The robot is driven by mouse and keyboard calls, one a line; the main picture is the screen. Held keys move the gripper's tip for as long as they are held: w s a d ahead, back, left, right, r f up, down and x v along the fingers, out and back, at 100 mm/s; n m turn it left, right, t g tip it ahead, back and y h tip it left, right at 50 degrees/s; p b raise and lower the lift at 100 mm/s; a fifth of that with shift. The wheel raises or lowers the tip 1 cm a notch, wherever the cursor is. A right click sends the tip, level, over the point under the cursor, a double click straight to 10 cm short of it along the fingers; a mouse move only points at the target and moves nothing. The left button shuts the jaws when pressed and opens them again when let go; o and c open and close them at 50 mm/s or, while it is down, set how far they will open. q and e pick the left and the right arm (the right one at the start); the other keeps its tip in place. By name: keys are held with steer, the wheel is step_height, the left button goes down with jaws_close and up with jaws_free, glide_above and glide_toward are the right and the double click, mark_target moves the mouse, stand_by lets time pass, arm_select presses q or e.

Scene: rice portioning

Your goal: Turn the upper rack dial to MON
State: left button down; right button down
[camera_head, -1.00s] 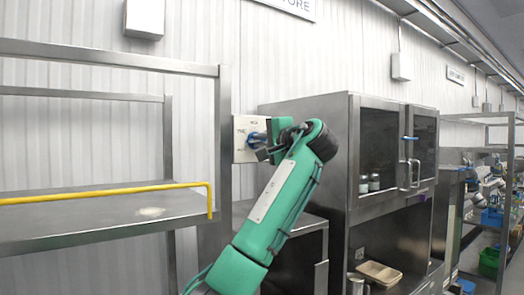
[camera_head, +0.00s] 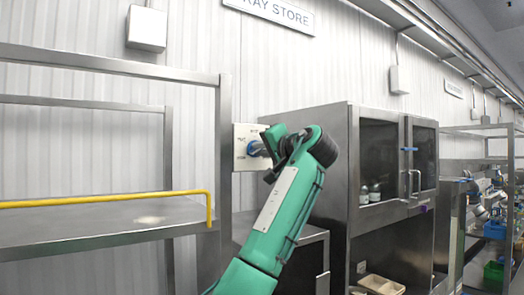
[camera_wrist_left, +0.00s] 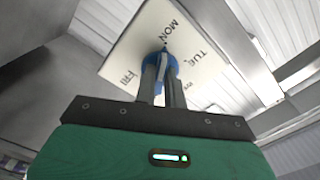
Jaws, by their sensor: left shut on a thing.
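The rack dial is a blue knob (camera_head: 252,148) on a white square plate (camera_head: 241,161) fixed at the rack's right post. My left gripper (camera_wrist_left: 161,78) is shut on the knob, with one finger on each side of its raised grip. In the left wrist view the plate (camera_wrist_left: 205,72) shows MON at the top, TUE to the right and an upside-down FRI to the left. The knob's (camera_wrist_left: 174,64) grip runs up toward MON; its exact alignment is hard to tell. In the head view the fingers partly cover the knob. My right gripper is not in view.
A steel rack (camera_head: 110,232) with a yellow rail (camera_head: 110,198) stands at the left. A steel cabinet (camera_head: 333,120) with dark glass doors stands close to the right of my left arm. A ribbed white wall (camera_head: 200,30) is behind. Shelves with blue and green bins lie farther right.

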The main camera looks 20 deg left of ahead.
arm_select(q)
steer(key=shift+f, duration=0.2)
steer(key=c, duration=1.5)
jaws_free()
steer(key=shift+r, duration=0.1)
steer(key=shift+s+d+b, duration=0.25)
steer(key=shift+d+b, duration=0.05)
steer(key=shift+b+v, duration=2.85)
steer(key=shift+v, duration=3.65)
